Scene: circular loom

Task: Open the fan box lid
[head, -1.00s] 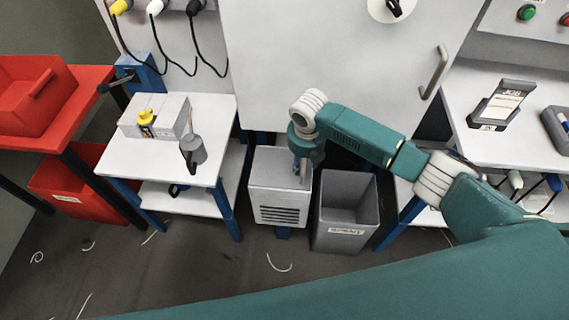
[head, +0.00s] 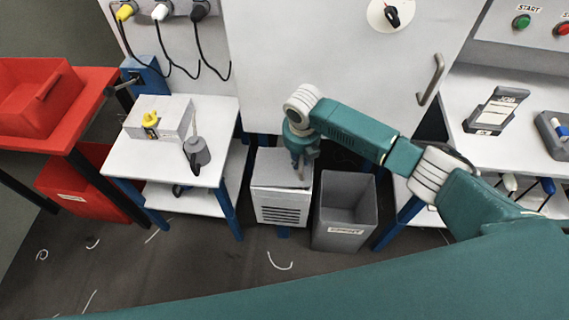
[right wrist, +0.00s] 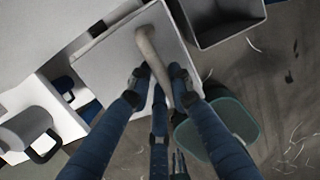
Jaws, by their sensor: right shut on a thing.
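The fan box (head: 281,207) is a light grey box with a slotted vent on its front, standing on the floor under the big white cabinet. Its lid (head: 270,170) is the flat top; any gap under it is too small to tell. My right gripper (head: 301,172) is over the right side of the lid, pointing down. In the right wrist view a beige bar handle (right wrist: 148,48) runs across the pale lid (right wrist: 103,68), and my right gripper (right wrist: 161,78) is shut on it, fingers on both sides. My left gripper is not in view.
An open grey bin (head: 345,212) stands close to the right of the fan box. A white table (head: 150,168) with blue legs is on the left, and a white bench (head: 520,155) on the right. The cabinet (head: 335,60) rises behind. Floor in front is clear apart from thread scraps.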

